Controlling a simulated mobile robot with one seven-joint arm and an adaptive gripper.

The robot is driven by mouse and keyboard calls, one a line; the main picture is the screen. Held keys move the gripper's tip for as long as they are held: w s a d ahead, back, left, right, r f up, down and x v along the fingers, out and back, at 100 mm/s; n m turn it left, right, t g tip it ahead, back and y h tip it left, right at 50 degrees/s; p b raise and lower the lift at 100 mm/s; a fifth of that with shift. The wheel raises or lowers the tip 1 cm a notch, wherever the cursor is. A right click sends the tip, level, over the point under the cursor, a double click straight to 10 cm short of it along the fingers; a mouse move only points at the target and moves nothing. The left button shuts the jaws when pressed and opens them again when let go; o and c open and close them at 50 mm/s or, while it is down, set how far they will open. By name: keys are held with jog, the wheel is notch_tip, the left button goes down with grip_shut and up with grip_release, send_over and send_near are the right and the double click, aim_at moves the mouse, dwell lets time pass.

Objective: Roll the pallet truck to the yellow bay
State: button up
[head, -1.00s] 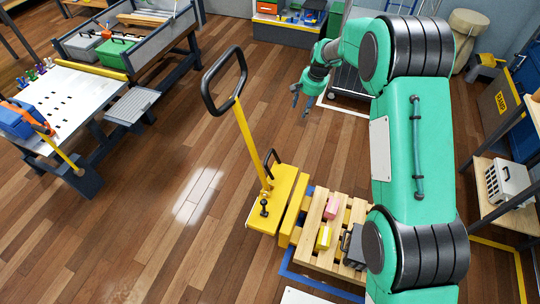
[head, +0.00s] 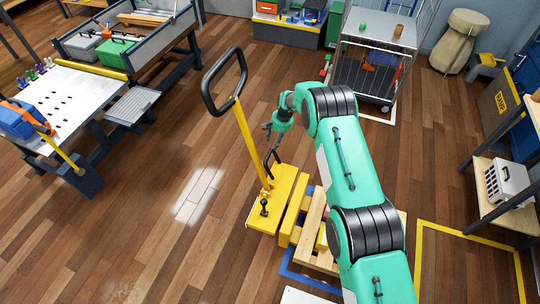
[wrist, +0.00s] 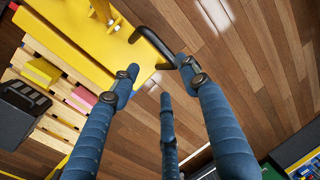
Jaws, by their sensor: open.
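The yellow pallet truck (head: 272,205) stands on the wood floor with its tiller upright and a black loop handle (head: 211,95) on top. A smaller black grab handle (head: 270,160) rises from its body. Its forks are under a wooden pallet (head: 309,222), now largely hidden by my arm. My gripper (head: 268,133) is open and empty, just above the grab handle. In the wrist view the open fingers (wrist: 160,76) point at this black handle (wrist: 162,44), whose end shows close to the right fingertip; contact cannot be told. The yellow bay (head: 418,250) is a floor outline at the right.
Blue floor tape (head: 290,273) runs by the pallet. A wire cage trolley (head: 370,70) stands at the back. A shelf (head: 500,185) stands at the right, beside the yellow bay. A white-topped bench (head: 70,110) is at the left. Floor left of the truck is clear.

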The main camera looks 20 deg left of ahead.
aim_at(270, 154)
jog(key=shift+f, duration=0.25)
jog(key=shift+b+x, duration=1.7)
jog(key=shift+x, duration=5)
jog(key=shift+c, duration=0.6)
grip_shut()
